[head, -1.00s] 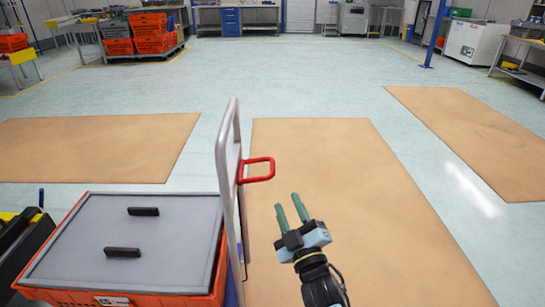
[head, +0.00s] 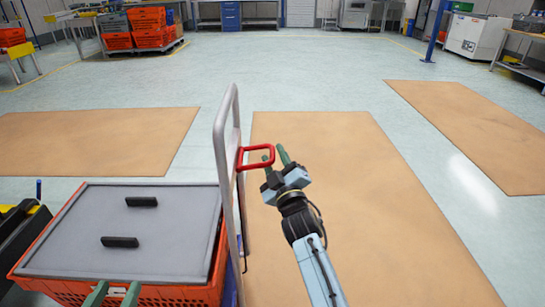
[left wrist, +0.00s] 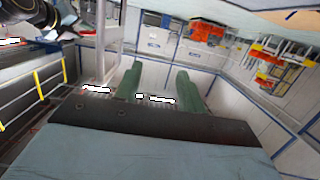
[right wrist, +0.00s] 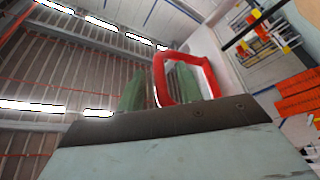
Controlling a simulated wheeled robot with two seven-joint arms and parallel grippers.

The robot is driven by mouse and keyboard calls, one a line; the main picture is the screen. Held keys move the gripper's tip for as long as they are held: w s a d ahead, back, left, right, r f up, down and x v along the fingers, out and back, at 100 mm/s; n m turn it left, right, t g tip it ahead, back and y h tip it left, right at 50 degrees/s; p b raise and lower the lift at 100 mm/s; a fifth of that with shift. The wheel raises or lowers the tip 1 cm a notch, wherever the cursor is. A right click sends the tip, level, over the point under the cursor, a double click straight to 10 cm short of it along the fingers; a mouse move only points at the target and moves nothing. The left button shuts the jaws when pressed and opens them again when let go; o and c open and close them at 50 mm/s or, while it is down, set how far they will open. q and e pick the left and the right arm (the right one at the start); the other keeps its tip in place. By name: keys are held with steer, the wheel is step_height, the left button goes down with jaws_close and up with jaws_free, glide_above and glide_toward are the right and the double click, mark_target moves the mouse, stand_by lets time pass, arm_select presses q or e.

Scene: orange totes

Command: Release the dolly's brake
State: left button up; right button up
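The dolly's grey tubular handle (head: 223,135) stands upright beside the totes. A red loop-shaped lever (head: 257,150) sticks out from it to the right. My right gripper (head: 275,154) is at the lever's outer end, its green fingers apart. In the right wrist view the red lever (right wrist: 160,82) has one side bar between the fingers, with one finger showing through the loop. I cannot tell whether they touch. My left gripper (head: 113,293) is at the bottom edge, near the front of the orange tote. Its fingers are apart and empty in the left wrist view (left wrist: 157,85).
An orange tote (head: 170,293) with a grey lid (head: 85,235) and two black grips stands left of the handle. A black and yellow object (head: 18,225) is at the far left. Tan floor mats (head: 340,210) lie ahead, with open floor beyond.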

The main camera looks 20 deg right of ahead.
arm_select(q)
steer(key=shift+w+d+r+t+h, duration=0.1)
steer(key=shift+d+r+t+h, duration=0.1)
steer(key=shift+r+t, duration=0.4)
steer(key=shift+w+d+r+t+h, duration=0.1)
steer(key=shift+r+t+h, duration=0.15)
steer(key=shift+r, duration=0.55)
arm_select(e)
steer(key=shift+x, duration=1.05)
jaws_close()
